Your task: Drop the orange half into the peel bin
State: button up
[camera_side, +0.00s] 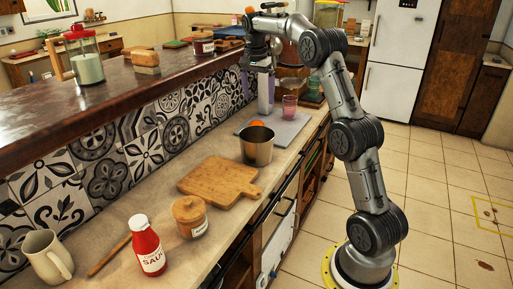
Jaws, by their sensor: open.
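An orange piece, which looks like the orange half (257,123), shows just above the back rim of a metal pot. I cannot tell whether it lies on the grey board behind the pot or partly inside it. The metal pot (257,150), likely the peel bin, stands on the counter at the front edge of the grey board (290,135). Its inside is mostly hidden. My gripper (259,92) points down above and behind the pot, apart from the orange piece. It is open, and I see nothing held in it.
A pink glass (289,107) stands on the grey board. A wooden cutting board (220,181), a lidded jar (189,215), a red sauce bottle (147,246) and a mug (47,257) stand nearer. The raised ledge (120,95) bounds the counter at left.

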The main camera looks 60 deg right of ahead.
notch_tip(320, 180, up, 8)
jog(key=a, duration=0.1)
dwell(0.4)
